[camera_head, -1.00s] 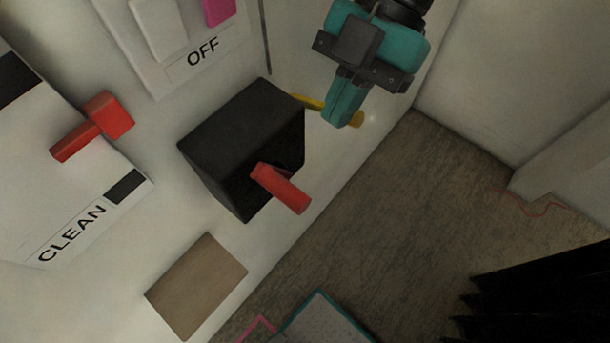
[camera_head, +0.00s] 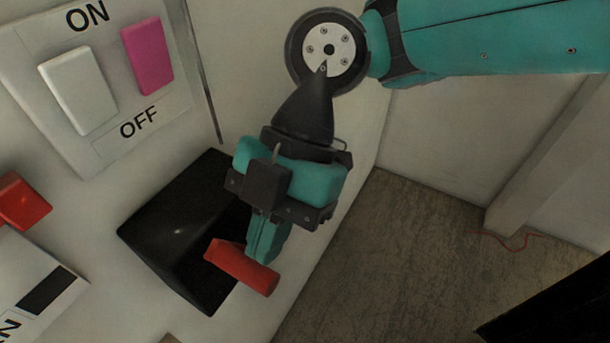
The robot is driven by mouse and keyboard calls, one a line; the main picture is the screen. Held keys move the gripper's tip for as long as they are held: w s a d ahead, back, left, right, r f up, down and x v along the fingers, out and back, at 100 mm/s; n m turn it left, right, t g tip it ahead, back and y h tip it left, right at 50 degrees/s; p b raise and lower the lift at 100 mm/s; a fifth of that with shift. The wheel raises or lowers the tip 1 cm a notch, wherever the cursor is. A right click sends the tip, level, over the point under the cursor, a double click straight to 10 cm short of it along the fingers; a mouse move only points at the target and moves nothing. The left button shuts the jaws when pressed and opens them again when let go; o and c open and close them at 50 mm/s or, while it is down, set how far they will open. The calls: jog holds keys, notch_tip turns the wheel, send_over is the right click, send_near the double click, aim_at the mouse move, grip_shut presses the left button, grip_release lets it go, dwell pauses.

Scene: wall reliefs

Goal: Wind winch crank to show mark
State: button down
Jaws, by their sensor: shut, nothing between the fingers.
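A black box (camera_head: 170,230) sticks out from the white wall, with a red handle (camera_head: 238,268) on its right-hand face; this looks like the winch and its crank. The handle points down and to the right. My gripper (camera_head: 262,256), with teal fingers, is shut and empty. Its fingertips are right by the upper right side of the red handle and overlap it in the picture; I cannot tell whether they touch. My gripper hides part of the box's right face. No mark is visible on the box.
A panel with ON and OFF labels holds a white button (camera_head: 78,84) and a magenta button (camera_head: 147,55) at upper left. Another red handle (camera_head: 22,202) is at the left edge, above a partly cut-off label plate (camera_head: 40,290). The floor (camera_head: 370,260) at right is open.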

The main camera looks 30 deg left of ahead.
jog(key=shift+f+b, duration=0.1)
jog(key=shift+b, duration=0.2)
jog(key=shift+s+t+b, duration=0.3)
jog(key=shift+b, duration=0.45)
jog(key=shift+s+f+b, duration=0.15)
jog(key=shift+b, duration=0.45)
